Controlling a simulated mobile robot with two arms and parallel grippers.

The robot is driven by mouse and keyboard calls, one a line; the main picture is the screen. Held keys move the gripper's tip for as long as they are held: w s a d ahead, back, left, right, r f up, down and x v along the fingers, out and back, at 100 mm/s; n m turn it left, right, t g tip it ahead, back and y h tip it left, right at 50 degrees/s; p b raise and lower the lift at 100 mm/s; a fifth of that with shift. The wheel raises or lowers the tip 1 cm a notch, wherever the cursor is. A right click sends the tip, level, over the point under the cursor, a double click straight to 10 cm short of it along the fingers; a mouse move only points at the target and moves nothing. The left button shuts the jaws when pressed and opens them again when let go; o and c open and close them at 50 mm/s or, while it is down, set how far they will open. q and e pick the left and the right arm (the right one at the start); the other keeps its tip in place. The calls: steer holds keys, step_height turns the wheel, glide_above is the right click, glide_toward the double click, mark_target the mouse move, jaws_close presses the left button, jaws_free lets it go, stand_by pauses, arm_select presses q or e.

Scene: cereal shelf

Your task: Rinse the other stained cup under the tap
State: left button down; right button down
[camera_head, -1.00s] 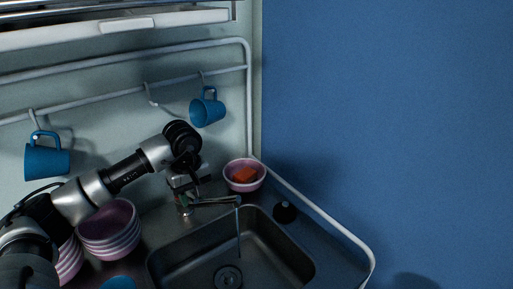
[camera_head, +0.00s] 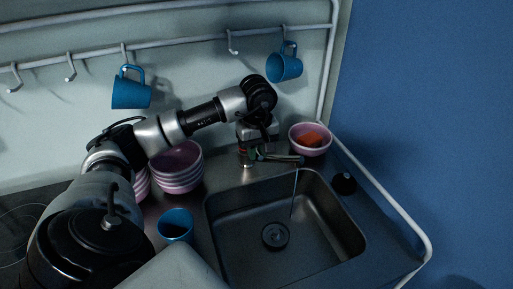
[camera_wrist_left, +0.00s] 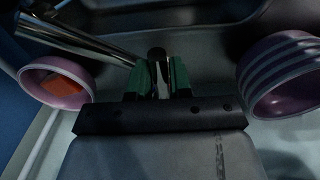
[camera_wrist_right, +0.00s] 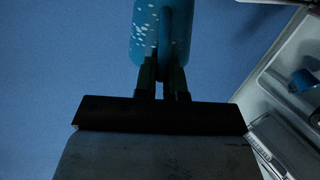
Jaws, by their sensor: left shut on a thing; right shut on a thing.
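The tap (camera_head: 275,157) stands behind the sink (camera_head: 214,235), and a thin stream falls from its spout into the basin. My left gripper (camera_head: 250,154) is at the tap; the left wrist view shows its green-padded fingers (camera_wrist_left: 162,80) shut on a metal part of the tap. My right gripper (camera_wrist_right: 163,82) is shut on a blue cup (camera_wrist_right: 150,35) covered in white specks, seen against the blue wall. The right gripper and this cup are outside the head view. Another blue cup (camera_head: 175,228) stands upright on the counter left of the sink; stains inside it are not clear.
Two blue cups hang on the rail, one at left (camera_head: 131,93) and one at right (camera_head: 285,67). Stacked pink bowls (camera_head: 178,170) stand left of the tap. A pink bowl (camera_head: 309,149) with an orange sponge (camera_head: 312,136) is right of it. The basin is empty.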

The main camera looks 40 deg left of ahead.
arm_select(q)
steer(key=c, duration=1)
jaws_free()
steer(key=shift+f, duration=0.2)
arm_select(e)
steer(key=shift+w, duration=0.1)
arm_select(q)
steer(key=shift+r, duration=0.1)
steer(key=shift+d+r+p, duration=0.1)
steer(key=shift+r+p, duration=2.4)
steer(key=shift+r, duration=1)
arm_select(e)
steer(key=shift+r, duration=2.3)
arm_select(q)
steer(key=shift+f, duration=0.1)
